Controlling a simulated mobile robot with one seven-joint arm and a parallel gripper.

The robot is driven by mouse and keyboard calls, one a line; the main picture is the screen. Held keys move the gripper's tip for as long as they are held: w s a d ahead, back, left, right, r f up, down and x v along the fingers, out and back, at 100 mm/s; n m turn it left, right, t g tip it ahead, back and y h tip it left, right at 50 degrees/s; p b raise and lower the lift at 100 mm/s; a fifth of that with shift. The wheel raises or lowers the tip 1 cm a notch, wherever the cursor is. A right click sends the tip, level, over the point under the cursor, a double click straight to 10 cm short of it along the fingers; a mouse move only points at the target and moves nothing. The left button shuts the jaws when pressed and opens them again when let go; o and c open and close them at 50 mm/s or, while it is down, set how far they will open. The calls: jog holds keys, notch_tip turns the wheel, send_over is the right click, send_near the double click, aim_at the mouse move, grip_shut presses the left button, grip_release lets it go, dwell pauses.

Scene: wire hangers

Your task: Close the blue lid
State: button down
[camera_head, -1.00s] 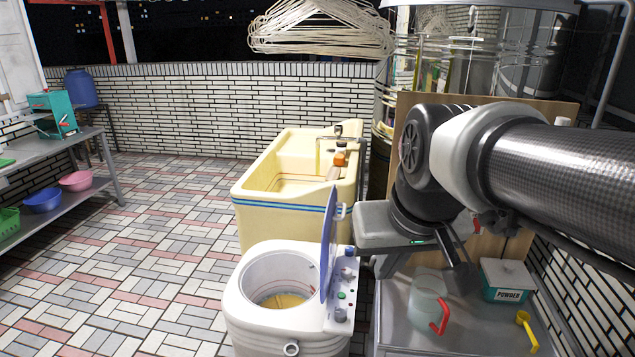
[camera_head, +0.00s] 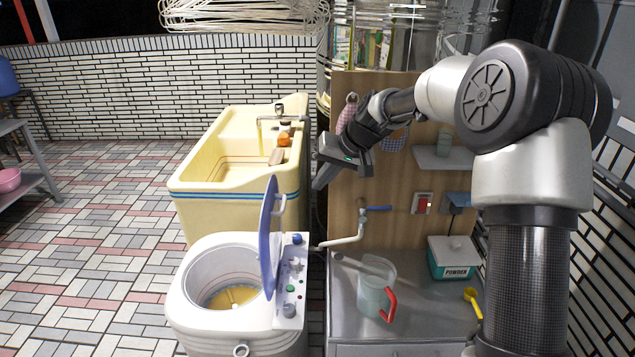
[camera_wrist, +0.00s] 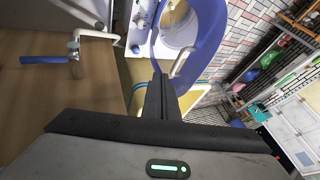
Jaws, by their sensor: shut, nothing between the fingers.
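The blue lid (camera_head: 267,238) stands upright, open, on the right side of the white washing machine (camera_head: 190,312) in the head view. The round opening of the machine shows, with something yellowish inside. A pale handle (camera_head: 280,204) sticks out from the lid's right face. My gripper (camera_head: 318,185) is up and to the right of the lid, apart from it, in front of the wooden board. In the wrist view the shut fingers (camera_wrist: 162,92) point toward the lid (camera_wrist: 200,50), and the pale handle (camera_wrist: 180,64) shows just beyond them. Nothing is between the fingers.
A yellow sink (camera_head: 225,205) stands behind the machine. To the right, a metal counter (camera_head: 350,325) holds a clear jug (camera_head: 373,285), a powder box (camera_head: 452,258) and a yellow scoop (camera_head: 472,297). A tap (camera_head: 350,238) juts from the board near the lid. Tiled floor lies open at left.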

jog(key=w+a+f, duration=0.3)
jog(key=a+f, duration=0.4)
jog(key=shift+a+f, duration=0.15)
jog(key=shift+f, duration=0.15)
jog(key=shift+a+r, duration=0.1)
